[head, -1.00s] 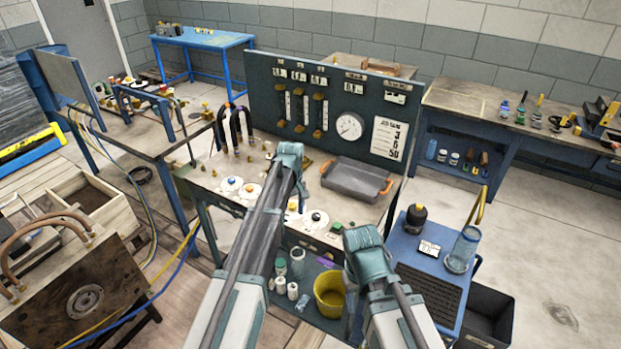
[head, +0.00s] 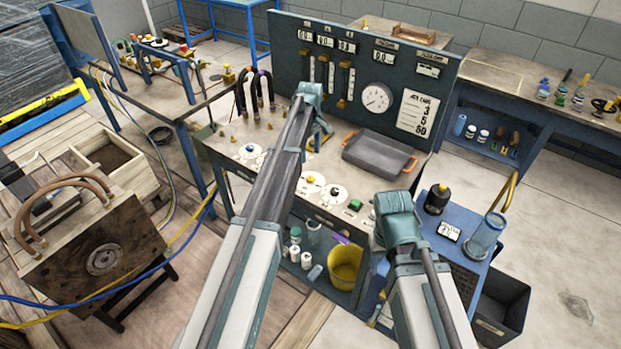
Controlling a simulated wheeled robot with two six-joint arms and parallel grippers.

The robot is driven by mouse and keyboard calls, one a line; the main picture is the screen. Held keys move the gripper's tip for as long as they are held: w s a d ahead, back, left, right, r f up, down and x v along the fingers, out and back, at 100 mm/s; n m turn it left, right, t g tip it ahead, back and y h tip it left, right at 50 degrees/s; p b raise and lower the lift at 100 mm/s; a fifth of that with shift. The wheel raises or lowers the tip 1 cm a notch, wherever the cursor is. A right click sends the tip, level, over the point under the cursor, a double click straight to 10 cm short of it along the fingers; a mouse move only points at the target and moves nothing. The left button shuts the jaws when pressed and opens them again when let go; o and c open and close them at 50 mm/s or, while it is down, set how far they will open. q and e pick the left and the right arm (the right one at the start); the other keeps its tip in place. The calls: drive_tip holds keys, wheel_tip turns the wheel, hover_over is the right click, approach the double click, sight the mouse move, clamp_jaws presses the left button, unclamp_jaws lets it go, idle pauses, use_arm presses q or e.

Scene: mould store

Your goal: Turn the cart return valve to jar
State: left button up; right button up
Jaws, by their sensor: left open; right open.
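The bench (head: 225,150) carries several white round dials with small knobs. One dial with an orange knob (head: 311,180) and one with a black knob (head: 334,193) sit near the front edge; another dial (head: 250,151) is further left, partly hidden by my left arm. Their lettering is too small to read, so I cannot tell which is the cart return valve. My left gripper (head: 318,122) is open and empty above the bench, behind these dials. My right gripper (head: 398,222) is open in front of the bench's right end, beside the blue cart (head: 466,268).
A grey tray (head: 379,154) with orange handles lies before the gauge panel (head: 290,45). A clear jar (head: 487,236) and a dark bottle (head: 437,198) stand on the blue cart. A yellow bucket (head: 345,264) is on the shelf below.

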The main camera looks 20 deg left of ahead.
sight(310, 177)
use_arm(q)
wheel_tip(310, 177, down, 12)
drive_tip(key=b, duration=1)
drive_tip(key=shift+r, duration=0.25)
drive_tip(key=shift+r, duration=0.1)
clamp_jaws()
